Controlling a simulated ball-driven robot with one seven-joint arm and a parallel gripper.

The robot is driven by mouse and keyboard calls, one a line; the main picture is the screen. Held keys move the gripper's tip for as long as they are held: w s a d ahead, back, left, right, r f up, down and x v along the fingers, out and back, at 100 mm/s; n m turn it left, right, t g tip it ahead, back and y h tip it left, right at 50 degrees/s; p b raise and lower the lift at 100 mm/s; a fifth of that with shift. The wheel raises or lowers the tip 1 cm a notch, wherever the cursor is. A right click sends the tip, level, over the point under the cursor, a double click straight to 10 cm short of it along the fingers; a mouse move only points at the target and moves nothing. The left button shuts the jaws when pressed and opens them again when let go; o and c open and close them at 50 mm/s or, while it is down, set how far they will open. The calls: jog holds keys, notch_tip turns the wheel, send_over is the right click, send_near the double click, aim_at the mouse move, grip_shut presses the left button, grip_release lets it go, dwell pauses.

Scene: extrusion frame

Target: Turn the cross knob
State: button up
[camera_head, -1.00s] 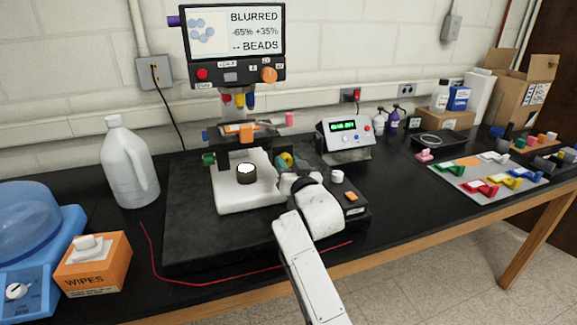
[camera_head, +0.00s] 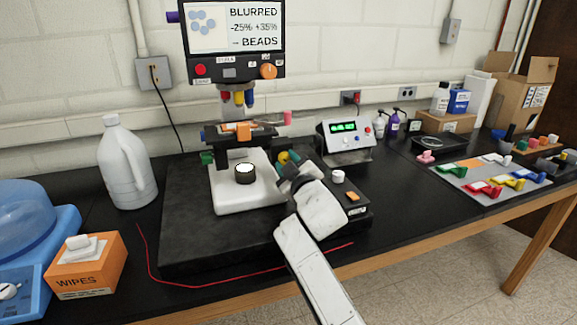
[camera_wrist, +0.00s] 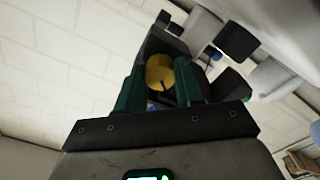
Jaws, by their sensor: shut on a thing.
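The microscope-like instrument (camera_head: 237,130) stands on a black slab on the bench. A yellow round knob (camera_head: 283,156) sits at the right of its stage. My gripper (camera_head: 289,161) reaches it from the front right. In the wrist view, my gripper's green fingers (camera_wrist: 160,88) stand on either side of the yellow knob (camera_wrist: 160,70) and are shut on it. Its cross shape cannot be made out, as the fingers hide part of it. The screen (camera_head: 232,27) reads BLURRED, -25% +35%, BEADS.
A green knob (camera_head: 207,158) is on the stage's left. A control box (camera_head: 345,138) stands behind right of my gripper. A white jug (camera_head: 127,165) and an orange wipes box (camera_head: 87,263) are at left. Coloured parts lie on a grey mat (camera_head: 480,180) at right.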

jog(key=shift+n, duration=3.6)
jog(key=o, duration=1)
jog(key=p+v, duration=0.1)
jog(key=v, duration=0.9)
jog(key=shift+s+d+p, duration=0.15)
jog(key=shift+s+p, duration=0.2)
